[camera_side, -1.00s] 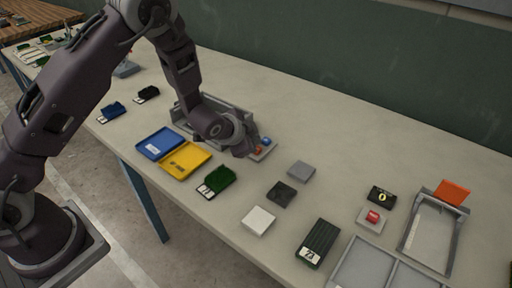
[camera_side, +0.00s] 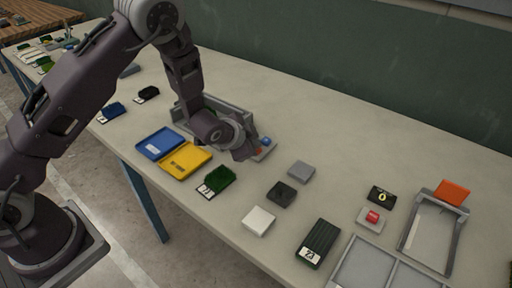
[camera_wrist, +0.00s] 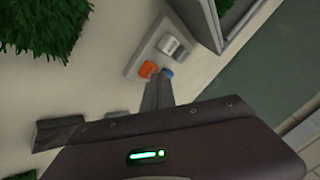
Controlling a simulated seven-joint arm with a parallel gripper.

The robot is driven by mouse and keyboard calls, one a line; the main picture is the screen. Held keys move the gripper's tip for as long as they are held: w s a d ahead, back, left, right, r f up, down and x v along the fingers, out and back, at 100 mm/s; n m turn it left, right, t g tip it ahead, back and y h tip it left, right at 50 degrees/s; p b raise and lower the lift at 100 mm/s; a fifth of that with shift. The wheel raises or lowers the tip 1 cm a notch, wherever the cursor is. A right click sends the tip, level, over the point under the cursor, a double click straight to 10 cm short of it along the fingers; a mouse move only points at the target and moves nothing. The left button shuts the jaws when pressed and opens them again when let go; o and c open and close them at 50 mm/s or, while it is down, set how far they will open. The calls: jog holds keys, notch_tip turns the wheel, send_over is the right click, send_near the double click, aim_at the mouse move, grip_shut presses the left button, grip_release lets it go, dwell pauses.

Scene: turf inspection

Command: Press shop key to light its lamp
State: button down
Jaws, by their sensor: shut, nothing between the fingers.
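A small light-grey key panel (camera_wrist: 143,58) shows in the wrist view, with an orange key (camera_wrist: 148,69), a blue key (camera_wrist: 167,72) and a grey-white raised block (camera_wrist: 174,48). Which key is the shop key, and whether a lamp is lit, I cannot tell. My gripper (camera_wrist: 158,82) is shut and empty, its fingertips close beside the orange and blue keys; contact cannot be made out. In the side view my gripper (camera_side: 246,155) hides part of the panel (camera_side: 266,153); the blue key (camera_side: 266,141) shows beyond it.
Blue (camera_side: 160,143) and yellow (camera_side: 185,160) trays and a green turf sample (camera_side: 218,180) lie in front. To the right are several small blocks and a red button (camera_side: 372,217) on a grey plate.

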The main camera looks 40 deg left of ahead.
dwell(0.3)
notch_tip(320, 180, up, 7)
jog(key=shift+r, duration=0.15)
dwell(0.7)
jog(key=s+a+r+n+g+h, duration=0.15)
jog(key=s+r+n, duration=0.35)
jog(key=s+r, duration=1.15)
jog(key=s+r+n+g, duration=0.1)
jog(key=s+n+g, duration=0.1)
jog(key=s, duration=1.7)
jog(key=shift+s+a+r+n, duration=0.15)
jog(key=shift+a+n, duration=0.15)
jog(key=shift+n, duration=0.1)
